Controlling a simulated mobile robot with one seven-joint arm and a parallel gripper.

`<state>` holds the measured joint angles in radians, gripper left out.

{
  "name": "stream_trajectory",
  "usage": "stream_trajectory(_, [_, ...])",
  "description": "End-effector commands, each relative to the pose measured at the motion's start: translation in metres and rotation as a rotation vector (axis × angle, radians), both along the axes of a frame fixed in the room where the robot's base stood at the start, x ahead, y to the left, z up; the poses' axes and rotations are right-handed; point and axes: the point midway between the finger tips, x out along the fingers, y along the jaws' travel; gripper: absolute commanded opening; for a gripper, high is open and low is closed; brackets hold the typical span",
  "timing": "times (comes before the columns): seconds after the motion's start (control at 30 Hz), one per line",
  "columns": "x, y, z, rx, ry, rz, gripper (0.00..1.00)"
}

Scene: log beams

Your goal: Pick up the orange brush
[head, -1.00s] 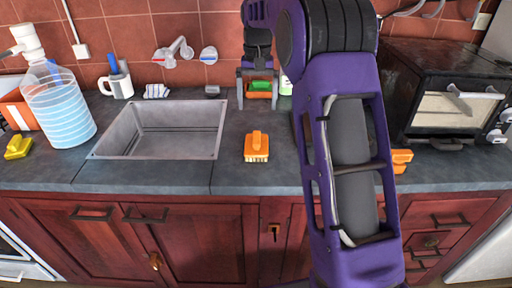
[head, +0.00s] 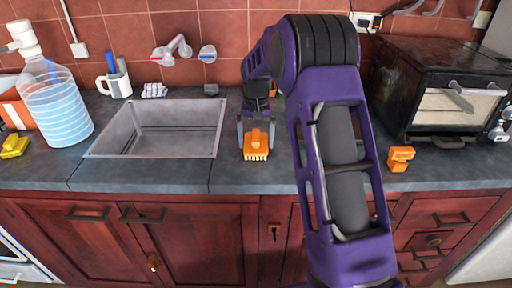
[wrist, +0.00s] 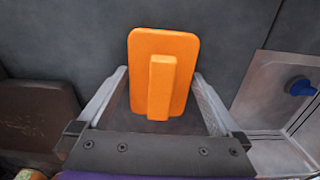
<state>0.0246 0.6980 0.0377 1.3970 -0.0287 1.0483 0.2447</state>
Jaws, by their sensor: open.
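The orange brush (head: 256,145) lies bristles down on the grey counter, right of the sink. In the wrist view its orange back and raised handle (wrist: 161,85) show from above. My gripper (head: 256,125) is open over the brush, one finger to each side of it. In the wrist view the brush sits between and just beyond the fingers of my gripper (wrist: 160,95), with gaps at both sides. I cannot tell the exact height of the fingers above the counter.
The metal sink (head: 95,152) is left of the brush. A black oven (head: 395,95) stands at the right, with an orange object (head: 400,158) in front of it. A water bottle (head: 57,110) and a yellow brush (head: 14,147) are far left. The counter around the brush is clear.

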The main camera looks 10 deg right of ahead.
Motion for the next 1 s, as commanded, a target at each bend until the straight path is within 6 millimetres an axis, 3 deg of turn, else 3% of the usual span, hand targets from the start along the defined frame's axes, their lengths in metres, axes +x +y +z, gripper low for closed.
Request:
stream_trajectory(0.27, [0.000,0.000,-0.003,0.001,-0.001,0.000,0.98])
stream_trajectory(0.6, [0.000,0.000,-0.003,0.001,-0.001,0.000,0.37])
stream_trajectory(0.87, [0.001,0.000,0.001,0.001,-0.002,0.000,0.37])
stream_trajectory(1.0, [0.001,0.000,0.020,0.001,-0.005,0.000,0.37])
